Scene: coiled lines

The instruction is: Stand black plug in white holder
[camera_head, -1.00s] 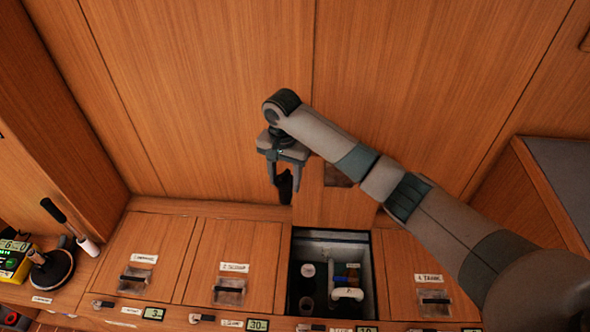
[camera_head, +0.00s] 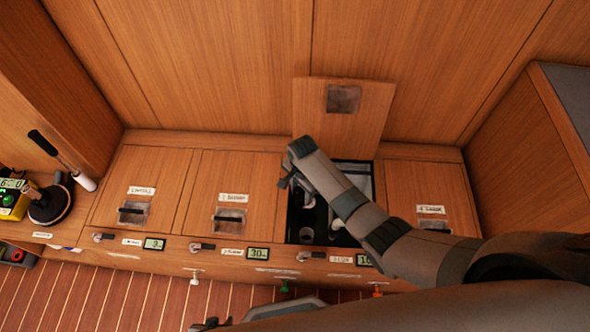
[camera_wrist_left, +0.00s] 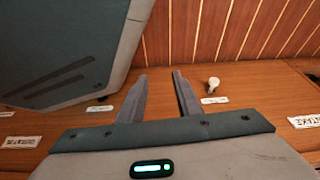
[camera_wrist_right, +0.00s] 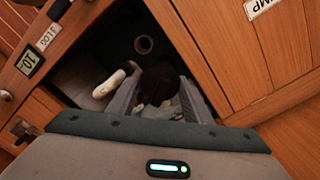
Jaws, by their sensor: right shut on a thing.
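My right gripper (camera_wrist_right: 157,100) reaches down into the open compartment and is shut on the dark plug (camera_wrist_right: 160,82), which shows blurred and shadowed between the fingers. In the head view its fingers and the plug are mostly hidden by my arm. I cannot tell whether plug and holder touch. My left gripper (camera_wrist_left: 160,85) is open and empty in front of the cabinet.
The compartment lid (camera_head: 343,105) stands open against the back wall. Inside are a dark round cup (camera_wrist_right: 143,44) and a white curved fitting (camera_wrist_right: 117,82). Closed lids lie either side. The compartment walls are close around the right gripper.

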